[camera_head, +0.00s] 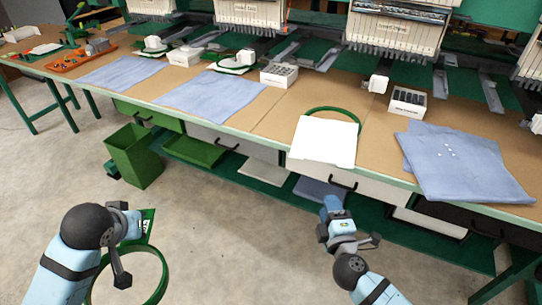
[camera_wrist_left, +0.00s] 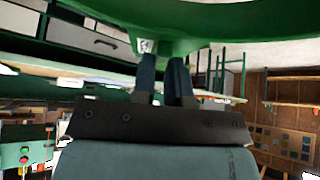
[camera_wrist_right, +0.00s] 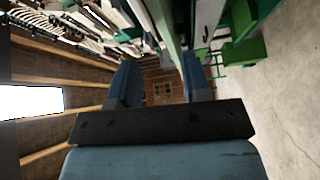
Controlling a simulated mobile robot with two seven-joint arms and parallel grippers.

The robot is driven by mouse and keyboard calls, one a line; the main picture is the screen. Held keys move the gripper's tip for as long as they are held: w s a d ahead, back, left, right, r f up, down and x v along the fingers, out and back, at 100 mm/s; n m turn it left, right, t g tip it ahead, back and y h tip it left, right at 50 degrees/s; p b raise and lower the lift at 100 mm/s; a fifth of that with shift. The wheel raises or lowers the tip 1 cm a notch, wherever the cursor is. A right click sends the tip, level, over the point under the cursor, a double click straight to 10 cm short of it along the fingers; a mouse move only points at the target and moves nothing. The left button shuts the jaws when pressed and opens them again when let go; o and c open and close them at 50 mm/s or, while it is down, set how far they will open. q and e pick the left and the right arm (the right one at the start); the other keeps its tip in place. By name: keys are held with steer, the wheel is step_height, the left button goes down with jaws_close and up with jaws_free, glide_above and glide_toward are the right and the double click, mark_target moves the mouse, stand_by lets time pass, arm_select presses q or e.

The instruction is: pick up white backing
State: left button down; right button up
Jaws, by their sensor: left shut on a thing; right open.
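The white backing (camera_head: 324,141) is a flat white sheet on the table's front edge, its near side slightly over the edge. It partly covers a green hoop (camera_head: 357,117) lying on the table. My right gripper (camera_head: 331,207) is in front of and below the table edge, below the backing and apart from it. Its fingers are spread and empty in the right wrist view (camera_wrist_right: 160,85). My left gripper (camera_head: 138,224) is shut on the bracket of another green hoop (camera_head: 165,275), held low over the floor at left. That hoop spans the top of the left wrist view (camera_wrist_left: 240,25).
Folded blue cloths (camera_head: 463,162) lie along the long table (camera_head: 275,122), with white boxes (camera_head: 407,102) behind. Embroidery machines (camera_head: 395,30) stand at the back. Drawers and a green bin (camera_head: 134,155) are below the tabletop. The floor (camera_head: 240,235) between my arms is clear.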

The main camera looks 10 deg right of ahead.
mark_target(315, 162)
steer(key=shift+n+t, duration=0.7)
steer(key=shift+n, duration=0.2)
steer(key=w+r, duration=0.1)
steer(key=w, duration=0.3)
steer(key=w+r, duration=0.1)
steer(key=w, duration=0.4)
steer(key=w+r, duration=0.1)
steer(key=w, duration=0.3)
steer(key=shift+w+a+r, duration=0.1)
steer(key=shift+w+a, duration=0.05)
steer(key=shift+w, duration=0.05)
jaws_close()
